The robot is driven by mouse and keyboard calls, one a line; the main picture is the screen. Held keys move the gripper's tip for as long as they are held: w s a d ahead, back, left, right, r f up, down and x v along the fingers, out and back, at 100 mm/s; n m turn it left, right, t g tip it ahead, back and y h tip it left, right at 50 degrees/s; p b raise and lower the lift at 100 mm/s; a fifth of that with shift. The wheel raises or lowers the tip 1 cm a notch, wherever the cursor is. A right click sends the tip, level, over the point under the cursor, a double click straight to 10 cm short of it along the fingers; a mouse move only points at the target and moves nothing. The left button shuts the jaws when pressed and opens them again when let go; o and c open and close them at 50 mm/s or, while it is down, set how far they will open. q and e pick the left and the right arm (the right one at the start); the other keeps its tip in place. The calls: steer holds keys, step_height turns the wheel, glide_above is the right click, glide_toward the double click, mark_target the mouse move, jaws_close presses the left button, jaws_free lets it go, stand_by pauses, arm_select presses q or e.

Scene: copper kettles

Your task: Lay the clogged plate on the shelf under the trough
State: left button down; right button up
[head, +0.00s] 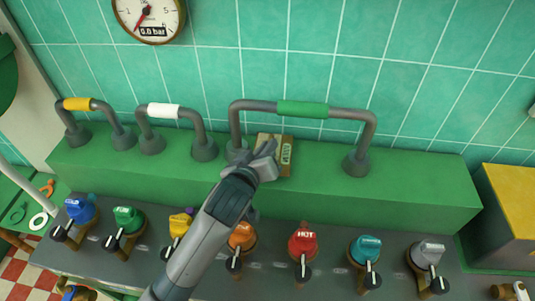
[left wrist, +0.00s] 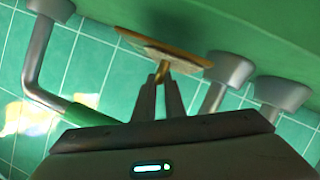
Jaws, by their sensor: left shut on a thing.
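A small tan-and-yellow plate (head: 287,158), which I take to be the clogged plate, is at the green ledge below the wide pipe with the green sleeve. My left gripper (head: 267,150) is shut on it and hides its left part. In the left wrist view the plate (left wrist: 165,48) shows nearly edge-on, with the closed fingers (left wrist: 163,82) on a short brass-coloured piece at its middle. I cannot tell whether the plate touches the ledge. I cannot make out a trough with a shelf under it. My right gripper is not in view.
The green ledge (head: 420,192) runs along the tiled wall. Grey pipes with yellow (head: 77,104), white (head: 164,111) and green (head: 303,109) sleeves rise from it. Several coloured knobs, such as the red one (head: 302,243), line the grey panel in front. A yellow-topped box (head: 512,205) stands right.

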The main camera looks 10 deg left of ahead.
arm_select(q)
steer(key=shift+f+p, duration=0.3)
steer(key=shift+f, duration=0.6)
steer(key=shift+w+f+p, duration=0.2)
steer(key=shift+f+p, duration=0.25)
steer(key=shift+f, duration=0.15)
steer(key=shift+f, duration=0.1)
steer(key=c, duration=1.8)
jaws_free()
steer(key=shift+f, duration=0.1)
